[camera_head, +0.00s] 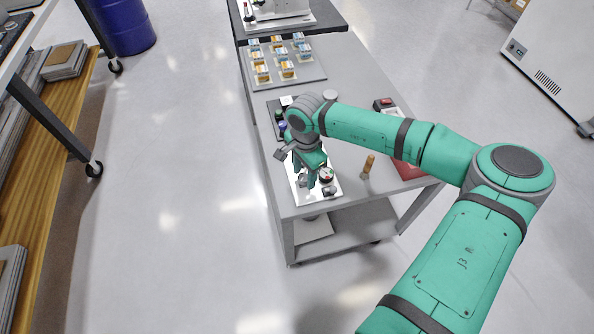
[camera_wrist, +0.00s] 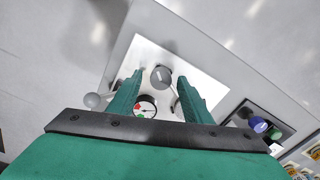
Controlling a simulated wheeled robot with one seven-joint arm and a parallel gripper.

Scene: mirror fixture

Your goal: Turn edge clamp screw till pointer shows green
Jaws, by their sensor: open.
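A round grey knob (camera_wrist: 162,77) with a pale line on top, apparently the clamp screw, stands on a white plate (camera_wrist: 205,68). A small round dial (camera_wrist: 145,106) with red and green parts sits beside it; its pointer is too small to read surely. The dial also shows in the head view (camera_head: 326,174). My gripper (camera_wrist: 160,80) is open, its two green fingers on either side of the knob in the wrist view, with gaps between. Contact or height cannot be told. In the head view my gripper (camera_head: 313,180) is over the plate, partly hiding the fixture.
A dark tray (camera_wrist: 255,125) with coloured caps lies to the right. On the grey table stand a wooden-handled tool (camera_head: 369,165), a red-button box (camera_head: 383,103) and a tray of small boxes (camera_head: 310,75).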

